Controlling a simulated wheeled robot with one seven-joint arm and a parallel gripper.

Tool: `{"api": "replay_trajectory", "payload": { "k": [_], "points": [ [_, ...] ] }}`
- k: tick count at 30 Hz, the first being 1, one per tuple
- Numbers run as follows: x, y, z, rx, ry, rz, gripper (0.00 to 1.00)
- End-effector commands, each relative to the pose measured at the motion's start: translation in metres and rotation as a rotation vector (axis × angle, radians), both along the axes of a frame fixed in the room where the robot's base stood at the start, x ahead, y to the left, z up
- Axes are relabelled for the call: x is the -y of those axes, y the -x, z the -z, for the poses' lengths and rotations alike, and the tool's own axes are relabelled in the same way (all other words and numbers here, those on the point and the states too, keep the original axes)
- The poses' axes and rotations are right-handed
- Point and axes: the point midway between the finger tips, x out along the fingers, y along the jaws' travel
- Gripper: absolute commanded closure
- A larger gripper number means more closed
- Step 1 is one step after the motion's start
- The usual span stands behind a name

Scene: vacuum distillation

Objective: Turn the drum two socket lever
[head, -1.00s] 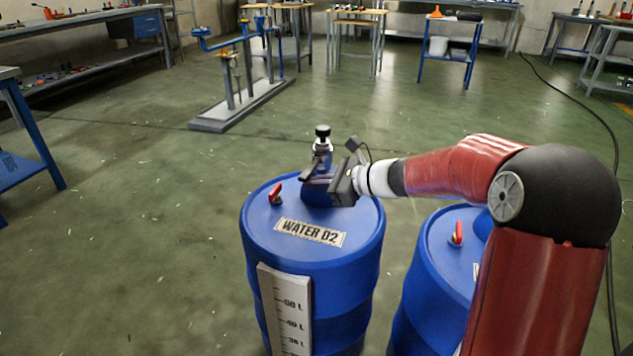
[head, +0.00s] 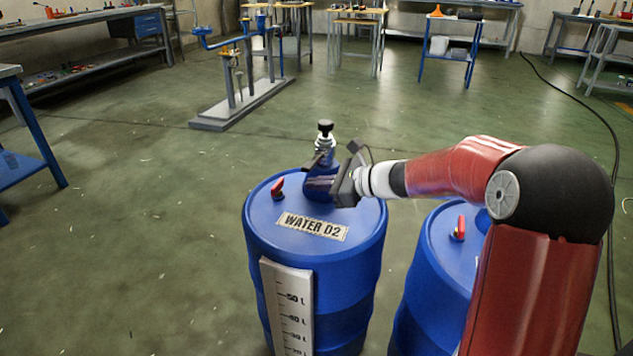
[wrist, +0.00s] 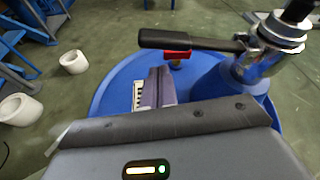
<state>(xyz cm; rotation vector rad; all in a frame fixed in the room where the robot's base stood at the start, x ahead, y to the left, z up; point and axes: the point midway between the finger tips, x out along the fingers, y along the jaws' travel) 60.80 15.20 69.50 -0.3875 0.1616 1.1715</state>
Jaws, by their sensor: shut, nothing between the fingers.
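Drum two (head: 345,255) is the blue drum labelled WATER D2, upright on the floor. Its socket (head: 325,140), a metal fitting with a black cap, rises from the back of the lid; it also shows at the upper right of the wrist view (wrist: 265,45). In the wrist view the black-handled lever (wrist: 185,40) reaches left from the socket, roughly level. My gripper (head: 318,184) is low over the lid beside the socket. Its fingers (wrist: 155,88) are shut and empty, below the lever in the picture and apparently apart from it. The fingertips are partly hard to make out in the head view.
A red valve handle (head: 278,188) stands on the same lid, left of my gripper. A second blue drum (head: 435,255) with a red handle (head: 459,228) stands close on the right, partly behind my arm.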

Motion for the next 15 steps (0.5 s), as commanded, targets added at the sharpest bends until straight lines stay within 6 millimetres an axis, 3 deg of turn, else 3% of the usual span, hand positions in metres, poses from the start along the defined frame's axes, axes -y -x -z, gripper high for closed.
{"api": "replay_trajectory", "payload": {
  "k": [1, 2, 4, 9, 15],
  "points": [
    [0.002, -0.003, 0.021, -0.004, -0.001, -0.001, 1.0],
    [0.003, -0.004, 0.028, -0.004, -0.001, -0.001, 1.0],
    [0.022, 0.001, 0.009, 0.002, 0.002, 0.005, 1.0],
    [0.057, 0.012, -0.004, 0.0, 0.0, 0.003, 1.0],
    [0.084, 0.02, -0.013, 0.0, 0.0, 0.002, 1.0]
  ]
}}
